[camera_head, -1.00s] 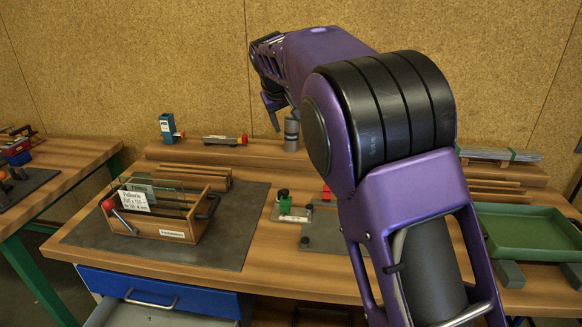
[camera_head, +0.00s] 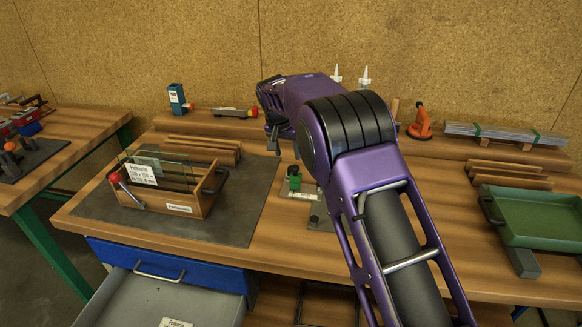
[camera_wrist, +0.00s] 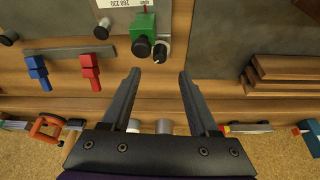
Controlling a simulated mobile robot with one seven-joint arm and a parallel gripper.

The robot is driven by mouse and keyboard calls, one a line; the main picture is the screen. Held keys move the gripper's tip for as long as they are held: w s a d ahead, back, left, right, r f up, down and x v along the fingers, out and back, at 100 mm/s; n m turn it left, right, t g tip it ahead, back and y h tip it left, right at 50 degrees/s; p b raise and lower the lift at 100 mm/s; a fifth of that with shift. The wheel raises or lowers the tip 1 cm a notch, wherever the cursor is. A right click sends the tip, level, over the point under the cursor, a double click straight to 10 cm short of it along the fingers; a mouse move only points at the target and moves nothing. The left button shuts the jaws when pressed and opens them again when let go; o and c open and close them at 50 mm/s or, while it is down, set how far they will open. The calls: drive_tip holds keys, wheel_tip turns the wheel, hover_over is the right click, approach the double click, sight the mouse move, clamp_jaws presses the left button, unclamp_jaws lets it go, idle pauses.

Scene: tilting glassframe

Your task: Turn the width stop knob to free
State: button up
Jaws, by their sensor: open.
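A green block (camera_head: 294,182) with a black knob (camera_head: 293,170) on top stands on a grey plate on the bench, just left of my arm in the head view. In the wrist view the green block (camera_wrist: 143,25) is at the top, with its round black knob (camera_wrist: 141,46). A second, smaller dark knob (camera_wrist: 162,50) sits beside it. I cannot tell which knob is the width stop or read its setting. My gripper (camera_wrist: 159,72) is open and empty, its fingertips apart from both knobs. In the head view the gripper (camera_head: 272,138) is partly hidden by my wrist.
A wooden box (camera_head: 165,196) with glass panes and a red-ended lever stands on a dark mat (camera_head: 235,222) at left. A green tray (camera_head: 535,220) is at right. An orange tool (camera_head: 420,122) stands behind.

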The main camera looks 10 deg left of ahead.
drive_tip(key=x, duration=0.8)
drive_tip(key=shift+w+f, duration=0.2)
drive_tip(key=shift+f, duration=0.05)
clamp_jaws()
